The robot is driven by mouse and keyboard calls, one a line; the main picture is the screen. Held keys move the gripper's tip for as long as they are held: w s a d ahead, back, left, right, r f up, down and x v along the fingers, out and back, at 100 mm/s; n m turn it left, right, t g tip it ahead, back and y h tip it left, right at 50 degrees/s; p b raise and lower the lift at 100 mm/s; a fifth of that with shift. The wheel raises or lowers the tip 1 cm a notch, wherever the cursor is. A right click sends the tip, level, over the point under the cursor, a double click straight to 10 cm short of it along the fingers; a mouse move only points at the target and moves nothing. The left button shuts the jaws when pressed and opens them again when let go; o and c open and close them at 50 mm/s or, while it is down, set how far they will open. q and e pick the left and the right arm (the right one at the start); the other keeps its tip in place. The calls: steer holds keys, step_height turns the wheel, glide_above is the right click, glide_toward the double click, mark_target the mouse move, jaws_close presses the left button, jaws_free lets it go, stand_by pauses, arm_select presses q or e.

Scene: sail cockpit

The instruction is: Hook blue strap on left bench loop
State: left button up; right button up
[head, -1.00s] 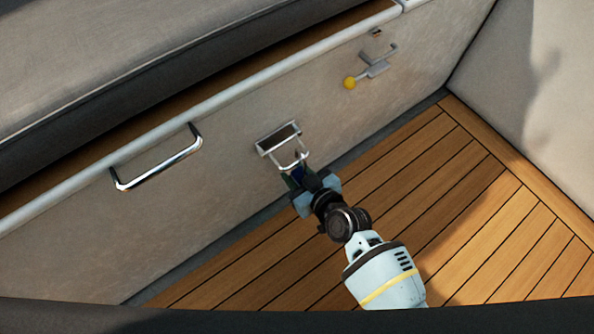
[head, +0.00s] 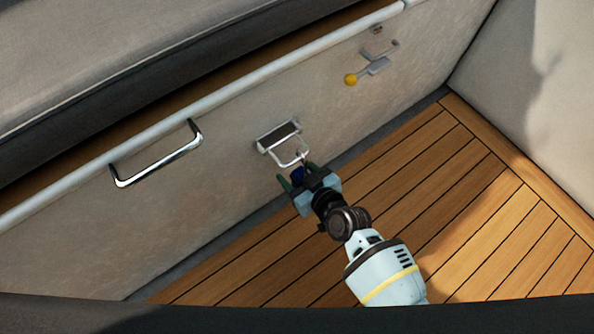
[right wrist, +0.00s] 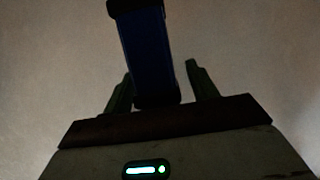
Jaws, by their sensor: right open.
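The metal loop (head: 289,157) hangs from a bracket (head: 278,135) on the bench front, near the middle of the head view. The blue strap (head: 297,175) is just below it, with a small hook-like piece (head: 302,154) at the loop's lower bar. Whether that piece is through the loop is too small to tell. My right gripper (head: 298,174) is open, its green fingers on either side of the strap. In the right wrist view the strap (right wrist: 148,55) rises between the spread fingers (right wrist: 158,68), nearer the left one, with a clear gap to the right one. My left gripper is out of view.
A chrome handle (head: 157,162) is on the bench front to the left. The teak floor (head: 480,220) is clear. A pale wall (head: 540,110) closes the right side.

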steer(key=p+v, duration=0.4)
steer(key=v, duration=0.4)
steer(key=shift+w+f, duration=0.1)
steer(key=shift+w+a, duration=0.1)
